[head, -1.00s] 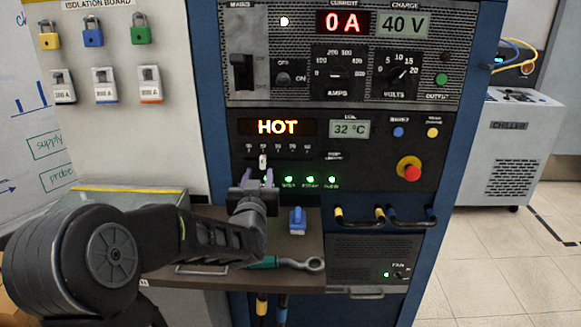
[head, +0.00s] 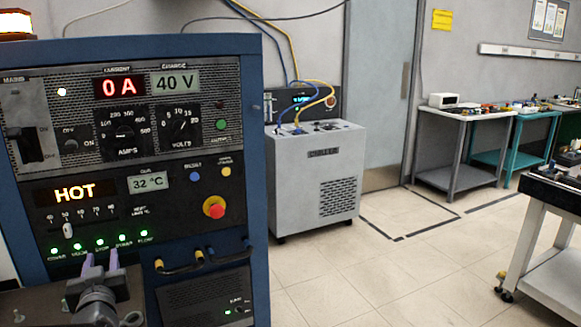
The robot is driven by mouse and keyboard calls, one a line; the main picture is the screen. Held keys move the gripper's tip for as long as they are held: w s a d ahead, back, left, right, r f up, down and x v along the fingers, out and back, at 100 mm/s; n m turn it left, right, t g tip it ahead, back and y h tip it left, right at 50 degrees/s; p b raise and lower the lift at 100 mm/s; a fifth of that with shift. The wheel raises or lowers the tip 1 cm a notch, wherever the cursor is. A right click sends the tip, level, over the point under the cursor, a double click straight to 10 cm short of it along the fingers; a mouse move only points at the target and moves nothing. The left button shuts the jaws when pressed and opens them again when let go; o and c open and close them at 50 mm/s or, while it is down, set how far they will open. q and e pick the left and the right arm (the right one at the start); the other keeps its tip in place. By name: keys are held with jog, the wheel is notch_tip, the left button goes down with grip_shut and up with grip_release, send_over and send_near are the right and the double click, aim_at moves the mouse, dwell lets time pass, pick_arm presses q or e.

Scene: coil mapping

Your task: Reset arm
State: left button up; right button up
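The power cabinet (head: 258,200) fills the left of the head view. Its displays read 0 A, 40 V, an orange HOT (head: 75,193) and 32 °C. A white slider (head: 68,230) sits under the left part of a numbered scale, near the 50 mark. Below it is a row of lit green lamps (head: 100,245). My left gripper (head: 100,262) is at the lower left, its two pale purple fingers pointing up and apart with nothing seen between them. It is below and right of the slider, in front of the panel. My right gripper is out of view.
Work tables (head: 455,180) line the back wall; a white-legged table (head: 545,270) is at right. Floor between is open.

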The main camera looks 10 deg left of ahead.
pick_arm(q)
jog(key=d+f+m+g+h+p, duration=0.3)
jog(key=d+f+g+h, duration=0.5)
jog(key=d+f, duration=1.9)
jog(key=s+d+f+m+g+h+p, duration=0.1)
jog(key=s+d+f+g+h, duration=0.1)
jog(key=s+d+f, duration=0.2)
jog(key=s+d+f+g+h+p, duration=0.2)
jog(key=s+d+f, duration=0.3)
jog(key=s+d, duration=0.4)
jog(key=s+d+f+m+g+h+p, duration=0.1)
jog(key=s+d+f+h, duration=0.2)
jog(key=s+d, duration=0.4)
jog(key=s+f, duration=0.1)
jog(key=s, duration=0.2)
jog(key=shift+s+f+m+g, duration=0.2)
jog(key=shift+m+g, duration=0.1)
jog(key=shift+g, duration=0.1)
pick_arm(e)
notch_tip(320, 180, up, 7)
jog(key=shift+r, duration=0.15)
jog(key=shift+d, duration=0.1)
pick_arm(q)
jog(key=shift+a, duration=0.1)
